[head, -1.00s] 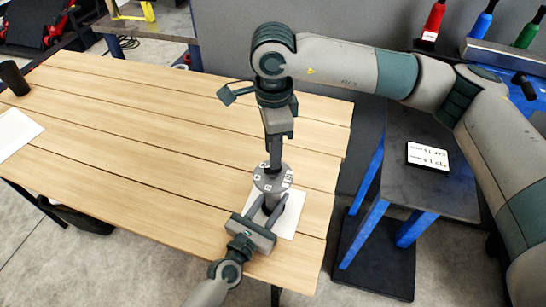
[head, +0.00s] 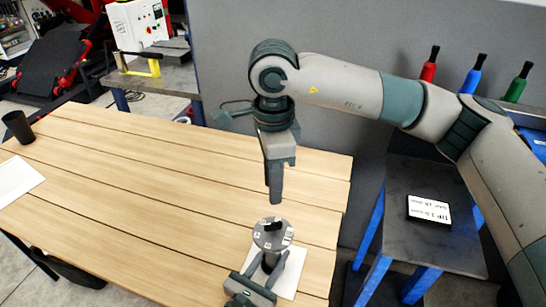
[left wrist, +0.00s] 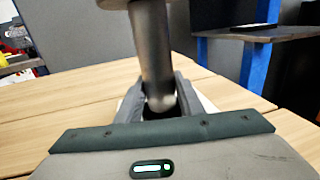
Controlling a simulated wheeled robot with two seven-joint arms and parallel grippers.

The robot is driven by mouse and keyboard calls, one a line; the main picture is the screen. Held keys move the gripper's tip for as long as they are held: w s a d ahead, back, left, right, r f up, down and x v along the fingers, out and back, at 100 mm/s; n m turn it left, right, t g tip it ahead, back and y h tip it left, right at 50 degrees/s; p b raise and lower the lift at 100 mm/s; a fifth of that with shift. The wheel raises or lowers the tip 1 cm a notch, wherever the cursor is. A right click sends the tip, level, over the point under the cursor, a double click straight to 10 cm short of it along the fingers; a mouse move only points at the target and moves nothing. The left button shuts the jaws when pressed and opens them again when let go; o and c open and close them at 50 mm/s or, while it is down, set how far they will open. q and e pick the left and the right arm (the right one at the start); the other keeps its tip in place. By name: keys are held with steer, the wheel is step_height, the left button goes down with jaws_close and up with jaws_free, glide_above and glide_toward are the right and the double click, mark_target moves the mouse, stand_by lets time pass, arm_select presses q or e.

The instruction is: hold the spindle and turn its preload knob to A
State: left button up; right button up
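The spindle (head: 272,241) stands upright near the table's front right corner, with a grey dial top bearing small white labels, too small to read. A black preload knob (head: 272,223) sits on the dial's middle. My left gripper (head: 272,272) has its fingers on both sides of the spindle's body. In the left wrist view the spindle's grey shaft (left wrist: 153,60) stands between these fingers, and they seem to clasp it. My right gripper (head: 275,200) points down above the knob, apart from it. Its fingers are seen edge-on, so their gap is hidden.
A white sheet (head: 292,272) lies under the spindle on the wooden table (head: 150,180). A dark stand (head: 405,245) with a labelled plate (head: 429,208) is at right. A black cup (head: 18,127) stands far left. The table's middle is clear.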

arm_select(q)
steer(key=o, duration=0.4)
steer(key=shift+f, duration=0.1)
steer(key=shift+v, duration=6)
